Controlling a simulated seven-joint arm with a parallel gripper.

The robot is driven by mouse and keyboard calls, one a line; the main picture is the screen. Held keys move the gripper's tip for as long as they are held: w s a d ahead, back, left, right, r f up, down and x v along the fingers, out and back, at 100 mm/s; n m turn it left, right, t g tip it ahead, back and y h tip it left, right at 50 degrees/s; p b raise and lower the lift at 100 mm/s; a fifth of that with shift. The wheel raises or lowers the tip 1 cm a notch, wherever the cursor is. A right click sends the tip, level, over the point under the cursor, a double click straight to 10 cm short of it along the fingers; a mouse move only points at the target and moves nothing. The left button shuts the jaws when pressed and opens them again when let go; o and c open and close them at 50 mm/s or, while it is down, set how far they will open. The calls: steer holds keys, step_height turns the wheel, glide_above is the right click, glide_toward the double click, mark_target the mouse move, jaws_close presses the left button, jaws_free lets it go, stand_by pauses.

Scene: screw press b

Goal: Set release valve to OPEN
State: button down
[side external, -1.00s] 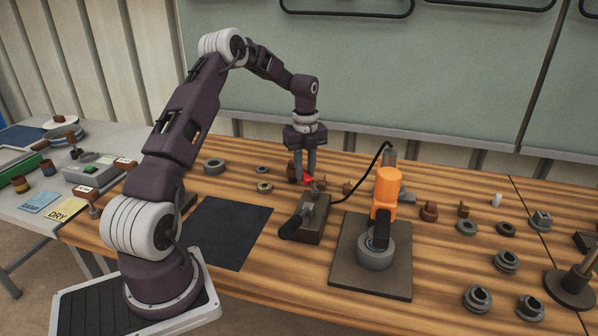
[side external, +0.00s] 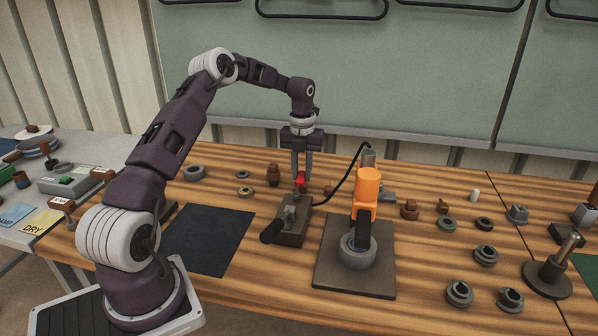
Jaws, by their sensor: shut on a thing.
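The release valve shows as a small red part (side external: 300,178) at the back end of a grey pump block (side external: 292,226) with a black-handled lever (side external: 272,231). My gripper (side external: 301,177) points straight down over the back of the block, its fingers closed around the red part. The fingers partly hide the red part, and its OPEN or shut setting cannot be read. A black hose (side external: 341,181) runs from near the block to the orange press (side external: 368,196), which stands on a dark plate (side external: 330,279).
A dark mat (side external: 208,240) lies left of the pump block. Several rings and nuts are scattered at the right, among them a ring (side external: 459,293). A brown fitting (side external: 273,175) stands just left of my gripper. A post on a round base (side external: 548,279) stands far right.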

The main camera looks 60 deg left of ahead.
mark_target(302, 175)
steer(key=shift+w+d+r, duration=0.1)
stand_by(0.4)
steer(key=c, duration=1.2)
jaws_free()
step_height(302, 175, up, 6)
steer(key=shift+r, duration=0.5)
